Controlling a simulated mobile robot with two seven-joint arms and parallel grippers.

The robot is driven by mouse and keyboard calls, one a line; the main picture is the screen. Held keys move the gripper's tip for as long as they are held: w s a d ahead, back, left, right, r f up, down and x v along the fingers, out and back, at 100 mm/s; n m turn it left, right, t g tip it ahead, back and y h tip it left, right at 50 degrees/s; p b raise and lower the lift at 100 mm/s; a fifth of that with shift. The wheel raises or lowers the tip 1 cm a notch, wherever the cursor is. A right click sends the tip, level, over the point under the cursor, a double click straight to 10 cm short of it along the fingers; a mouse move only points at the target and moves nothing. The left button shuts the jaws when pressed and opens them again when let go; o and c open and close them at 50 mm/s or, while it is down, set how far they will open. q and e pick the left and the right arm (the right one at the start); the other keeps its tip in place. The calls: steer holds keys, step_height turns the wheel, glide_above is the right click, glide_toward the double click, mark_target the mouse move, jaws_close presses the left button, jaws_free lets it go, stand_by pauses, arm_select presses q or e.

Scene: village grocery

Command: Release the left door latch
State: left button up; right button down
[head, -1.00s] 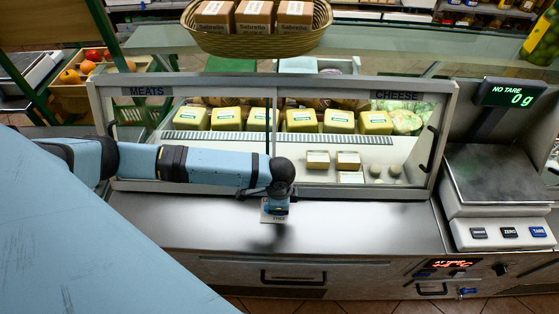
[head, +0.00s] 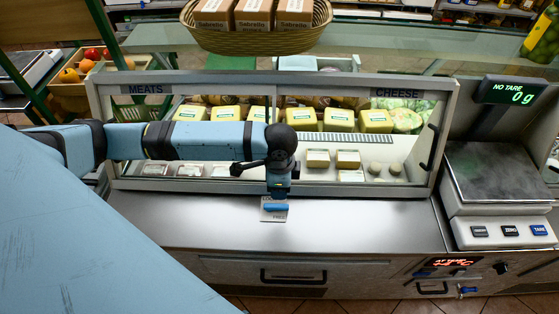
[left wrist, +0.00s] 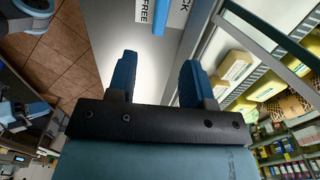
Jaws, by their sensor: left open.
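The latch is a small blue lever (head: 276,207) on a white plate (head: 280,217) on the steel counter, below the middle of the glass case. In the left wrist view the blue lever (left wrist: 160,16) lies across the plate, between the printed words FREE and LOCK. The left door (head: 190,115) under the MEATS sign looks closed. My left gripper (head: 279,188) is just behind the lever in the head view. In the wrist view my left gripper (left wrist: 158,78) is open and empty, its blue fingers pointing towards the plate, with a gap to the lever. My right gripper is not in view.
The case holds yellow packs (head: 226,113) and small wrapped items (head: 318,158). A CHEESE sign (head: 397,94) marks the right side. A scale (head: 497,175) reading 0 g stands at the right. The steel counter (head: 370,225) in front is clear.

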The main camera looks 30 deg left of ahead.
arm_select(q)
steer(key=shift+r, duration=1.75)
